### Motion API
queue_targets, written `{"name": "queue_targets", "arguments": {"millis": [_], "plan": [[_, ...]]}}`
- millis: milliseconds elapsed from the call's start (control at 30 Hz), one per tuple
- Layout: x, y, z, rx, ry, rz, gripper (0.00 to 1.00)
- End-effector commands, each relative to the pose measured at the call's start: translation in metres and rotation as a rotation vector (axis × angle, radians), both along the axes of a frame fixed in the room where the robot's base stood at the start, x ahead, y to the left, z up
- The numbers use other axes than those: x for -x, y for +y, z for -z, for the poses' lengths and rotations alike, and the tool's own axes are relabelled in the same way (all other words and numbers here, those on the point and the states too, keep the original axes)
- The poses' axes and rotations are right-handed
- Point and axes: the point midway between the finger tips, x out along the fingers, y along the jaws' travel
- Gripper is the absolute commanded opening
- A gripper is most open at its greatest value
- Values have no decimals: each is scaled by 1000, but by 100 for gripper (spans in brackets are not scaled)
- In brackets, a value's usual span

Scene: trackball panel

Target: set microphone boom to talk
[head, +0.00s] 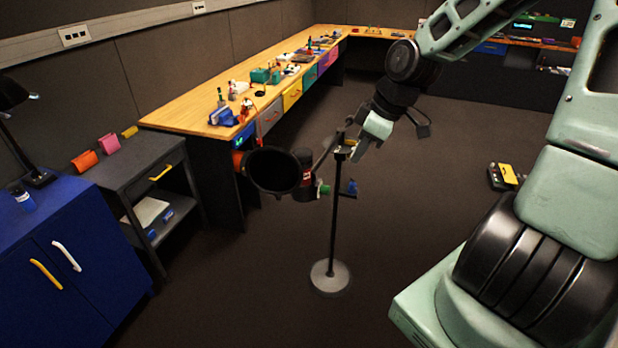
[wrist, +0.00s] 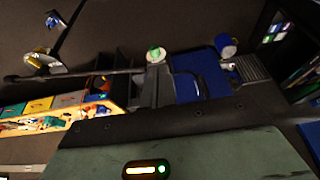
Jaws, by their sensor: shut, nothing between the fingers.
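The microphone boom stand (head: 333,225) is a thin dark pole on a round pale base, standing on the floor in the middle of the head view. A dark arm reaches left from near its top to a large black, open-mouthed cylinder (head: 273,171); I cannot tell whether the cylinder belongs to it. Small red, green and blue parts show beside the pole. My gripper (head: 359,152) is at the pole's top, just right of it, shut and empty; contact is unclear. In the wrist view, a thin dark bar (wrist: 85,74) runs toward a green-capped knob (wrist: 155,53). The boom's setting is not readable.
A long wooden bench (head: 210,105) with coloured drawers and clutter stands behind. A grey side table (head: 115,170) and a blue cabinet (head: 75,265) are at left. A small box with a yellow top (head: 508,174) lies on the floor at right. Floor around the stand's base is clear.

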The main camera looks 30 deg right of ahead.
Motion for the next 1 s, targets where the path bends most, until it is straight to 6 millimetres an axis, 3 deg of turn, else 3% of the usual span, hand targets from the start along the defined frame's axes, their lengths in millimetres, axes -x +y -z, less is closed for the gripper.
{"name": "queue_targets", "arguments": {"millis": [267, 800, 1000], "plan": [[-6, 2, 17, -1, -7, -2, 0], [-30, 21, 93, -1, -6, -1, 0], [-49, 35, 90, 1, -7, -1, 0]]}}
